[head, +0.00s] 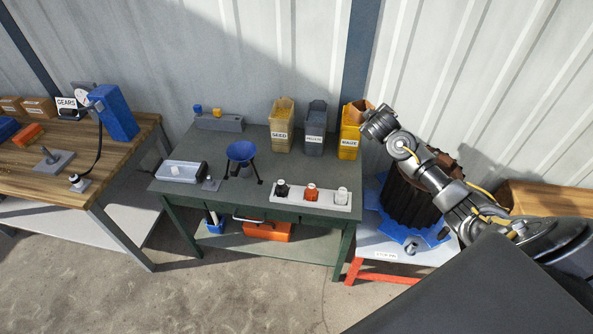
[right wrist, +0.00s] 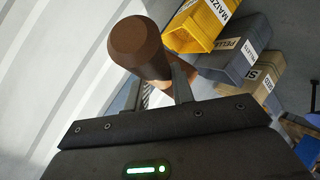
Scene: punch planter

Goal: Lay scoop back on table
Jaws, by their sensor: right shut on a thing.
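The brown scoop (right wrist: 140,47) is between the fingers of my right gripper (right wrist: 158,92), which is shut on it. Its thick rounded handle points up toward the wrist camera, and the fingers hide part of the rest. In the head view my right gripper (head: 371,113) is beside the yellow MAIZE bin (head: 349,140), with a bit of the brown scoop (head: 358,105) showing at the bin's top. I cannot tell whether the scoop touches the bin. The green table (head: 215,148) stands in the middle. My left gripper is not in view.
The SEED bin (head: 281,130) and PELLETS bin (head: 315,128) stand left of MAIZE. A blue funnel (head: 241,152), a clear-lidded tray (head: 181,172) and a white rack (head: 345,207) of small jars occupy the table. Bare tabletop lies between funnel and bins.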

